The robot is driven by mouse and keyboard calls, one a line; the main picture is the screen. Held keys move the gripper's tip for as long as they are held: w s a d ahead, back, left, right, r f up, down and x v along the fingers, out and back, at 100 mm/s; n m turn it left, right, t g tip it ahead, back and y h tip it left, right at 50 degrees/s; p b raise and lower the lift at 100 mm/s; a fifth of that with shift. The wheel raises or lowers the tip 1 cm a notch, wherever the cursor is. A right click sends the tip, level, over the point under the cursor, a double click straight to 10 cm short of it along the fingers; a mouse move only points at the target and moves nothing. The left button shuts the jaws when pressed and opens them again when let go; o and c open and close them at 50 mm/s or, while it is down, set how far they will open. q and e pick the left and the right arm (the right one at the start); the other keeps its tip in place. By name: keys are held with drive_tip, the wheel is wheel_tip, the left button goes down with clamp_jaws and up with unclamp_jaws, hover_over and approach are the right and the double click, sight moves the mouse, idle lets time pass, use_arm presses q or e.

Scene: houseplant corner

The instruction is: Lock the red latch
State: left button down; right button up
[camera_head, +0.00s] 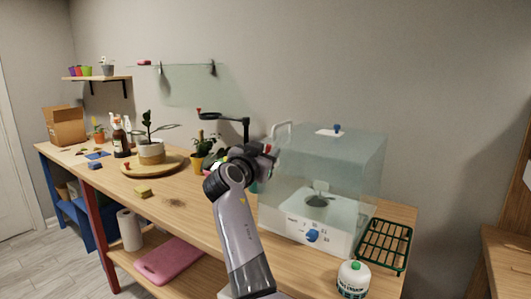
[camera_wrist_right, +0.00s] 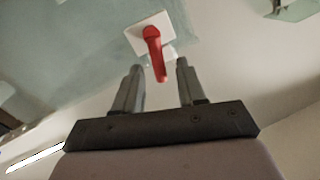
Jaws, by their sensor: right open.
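The red latch (camera_wrist_right: 153,42) shows in the right wrist view as a red lever on a white square plate (camera_wrist_right: 136,36), mounted on a clear pane. Its lower end lies between the two fingertips of my right gripper (camera_wrist_right: 160,68). The fingers are apart, and I see no clear contact with the lever. In the head view my right gripper (camera_head: 267,158) is at the left side of the clear box (camera_head: 350,158). A small red spot shows beside it there, but the gripper hides most of the latch area. My left gripper is not in view.
The box's white base has a blue knob (camera_head: 313,236), and another blue knob (camera_head: 337,128) sits on top. A potted plant (camera_head: 201,156) and a black lamp (camera_head: 222,116) stand close left of my gripper.

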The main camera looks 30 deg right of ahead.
clamp_jaws()
drive_tip(key=n, duration=0.1)
drive_tip(key=n+p, duration=0.1)
drive_tip(key=shift+w+a+r+n+y, duration=0.15)
drive_tip(key=shift+w+n+y, duration=0.15)
drive_tip(key=shift+w+n, duration=0.1)
unclamp_jaws()
idle(0.4)
